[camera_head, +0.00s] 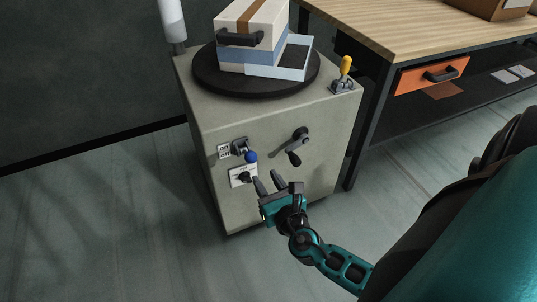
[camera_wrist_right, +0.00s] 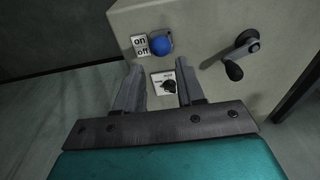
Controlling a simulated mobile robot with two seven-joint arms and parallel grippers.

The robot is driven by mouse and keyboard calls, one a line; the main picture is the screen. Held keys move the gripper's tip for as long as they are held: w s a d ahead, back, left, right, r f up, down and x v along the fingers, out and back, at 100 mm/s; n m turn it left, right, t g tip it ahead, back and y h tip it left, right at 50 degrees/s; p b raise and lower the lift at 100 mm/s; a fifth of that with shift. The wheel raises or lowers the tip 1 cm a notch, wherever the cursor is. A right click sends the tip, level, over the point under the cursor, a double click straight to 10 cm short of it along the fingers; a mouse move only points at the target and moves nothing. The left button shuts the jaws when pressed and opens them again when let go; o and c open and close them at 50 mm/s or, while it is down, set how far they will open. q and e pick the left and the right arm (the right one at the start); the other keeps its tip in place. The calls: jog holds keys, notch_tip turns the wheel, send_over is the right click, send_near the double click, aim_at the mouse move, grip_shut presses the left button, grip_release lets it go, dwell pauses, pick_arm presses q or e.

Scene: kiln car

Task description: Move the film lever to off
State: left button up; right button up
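A lever with a blue ball knob (camera_head: 251,156) sticks out from the front of the grey-green cabinet (camera_head: 225,195), beside a small on/off plate (camera_head: 224,151). The blue ball also shows in the right wrist view (camera_wrist_right: 161,44), just right of the plate (camera_wrist_right: 141,45). I cannot tell exactly which word the lever points to. My right gripper (camera_head: 267,181) is open and empty, in front of the cabinet and below the ball. In the wrist view its fingers (camera_wrist_right: 157,88) are spread apart, below the ball and not touching it. My left gripper is not in view.
A black dial knob (camera_head: 244,177) on a white plate sits below the lever. A crank (camera_head: 298,143) is to the right. On top are a yellow-handled lever (camera_head: 345,67) and a black turntable (camera_head: 215,82) bearing a box (camera_head: 250,25). A workbench (camera_head: 395,25) stands right.

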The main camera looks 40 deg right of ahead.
aim_at(252, 159)
jog(key=shift+x, duration=2.3)
jog(key=shift+b+x, duration=0.4)
jog(key=shift+x, duration=1.3)
jog(key=shift+w+f, duration=0.1)
jog(key=shift+w, duration=0.15)
